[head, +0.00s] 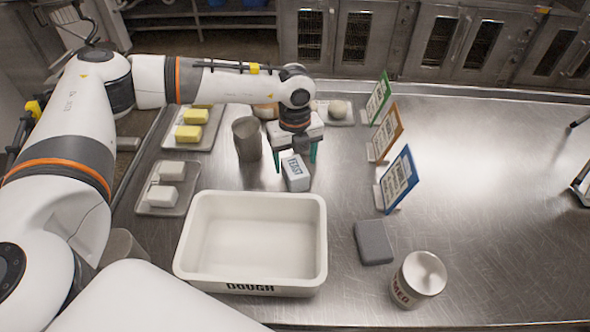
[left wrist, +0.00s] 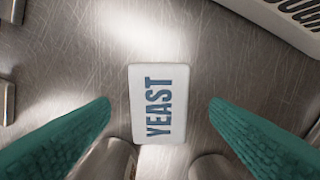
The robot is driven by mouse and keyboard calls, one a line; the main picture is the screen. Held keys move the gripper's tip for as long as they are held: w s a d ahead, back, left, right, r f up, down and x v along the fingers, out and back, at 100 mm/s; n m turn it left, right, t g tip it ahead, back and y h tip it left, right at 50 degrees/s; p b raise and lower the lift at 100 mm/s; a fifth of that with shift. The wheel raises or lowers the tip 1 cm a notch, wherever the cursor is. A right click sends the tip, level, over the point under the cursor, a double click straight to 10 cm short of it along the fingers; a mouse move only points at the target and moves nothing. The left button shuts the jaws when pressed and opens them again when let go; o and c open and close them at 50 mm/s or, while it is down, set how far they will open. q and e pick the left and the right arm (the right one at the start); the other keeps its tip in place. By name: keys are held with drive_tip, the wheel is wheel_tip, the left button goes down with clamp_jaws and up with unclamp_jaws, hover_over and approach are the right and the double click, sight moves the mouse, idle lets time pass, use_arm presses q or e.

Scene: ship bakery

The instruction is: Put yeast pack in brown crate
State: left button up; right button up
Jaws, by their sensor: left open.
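The yeast pack (head: 295,172) is a small white block with blue YEAST lettering, lying on the steel table behind the cream tub. It shows whole in the left wrist view (left wrist: 159,103), label up. My left gripper (head: 296,158) is open, its teal fingers above the pack and on either side of it. In the left wrist view the fingers (left wrist: 160,112) are well apart with the pack between and beyond them, not gripped. I see no brown crate. The only crate-like container is a cream tub (head: 251,274) marked DOUGH, empty, at the front. My right gripper is not in view.
A metal cup (head: 247,139) stands left of the pack. Trays with yellow blocks (head: 188,133) and white blocks (head: 172,171) lie at left. Three sign cards (head: 398,180) stand right. A grey block (head: 373,242) and labelled jar (head: 419,279) are front right. The table's right is mostly clear.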

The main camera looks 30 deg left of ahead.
sight(295, 167)
use_arm(q)
wheel_tip(295, 167, down, 4)
drive_tip(key=shift+w+a+r+p, duration=0.1)
drive_tip(key=shift+r+p, duration=0.1)
drive_tip(key=shift+p, duration=0.7)
drive_tip(key=shift+f, duration=0.65)
drive_tip(key=shift+c, duration=0.9)
drive_tip(key=shift+w+r, duration=0.1)
drive_tip(key=c, duration=1.1)
